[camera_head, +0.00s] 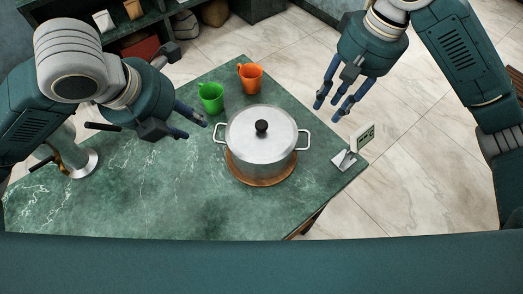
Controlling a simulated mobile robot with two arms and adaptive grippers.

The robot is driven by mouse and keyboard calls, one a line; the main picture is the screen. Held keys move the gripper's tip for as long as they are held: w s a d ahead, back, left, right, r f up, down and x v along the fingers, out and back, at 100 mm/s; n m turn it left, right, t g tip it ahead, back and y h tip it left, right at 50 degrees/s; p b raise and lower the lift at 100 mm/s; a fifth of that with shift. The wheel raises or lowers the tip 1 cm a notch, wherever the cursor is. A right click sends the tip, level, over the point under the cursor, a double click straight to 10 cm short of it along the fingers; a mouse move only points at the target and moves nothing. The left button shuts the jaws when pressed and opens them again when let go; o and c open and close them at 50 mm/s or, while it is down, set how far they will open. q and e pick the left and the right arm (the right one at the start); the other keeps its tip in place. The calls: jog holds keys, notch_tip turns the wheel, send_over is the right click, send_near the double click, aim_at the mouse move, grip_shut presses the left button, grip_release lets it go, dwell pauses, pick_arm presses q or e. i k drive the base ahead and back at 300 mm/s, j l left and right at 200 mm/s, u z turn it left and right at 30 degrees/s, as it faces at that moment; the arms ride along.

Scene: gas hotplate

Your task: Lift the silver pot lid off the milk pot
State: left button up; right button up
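The silver pot lid (256,137) lies on top of the silver milk pot (259,168), with a round black knob in its middle. The pot has a handle on each side and stands on a round brown board (262,182) on the green table. My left gripper (196,127) is open and empty, to the left of the pot and apart from it. My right gripper (327,107) is open and empty, above and to the right of the pot, clear of it.
A green cup (211,97) and an orange cup (251,77) stand behind the pot. A metal object with black handles (81,163) sits at the left. The front left of the green table (140,205) is clear.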

aim_at(257, 134)
jog(key=k+l, duration=0.25)
jog(key=k, duration=0.2)
jog(key=k+l, duration=0.25)
jog(key=k, duration=0.25)
jog(key=k+l, duration=0.25)
jog(key=k, duration=0.2)
jog(key=k+l, duration=0.25)
jog(key=k, duration=0.25)
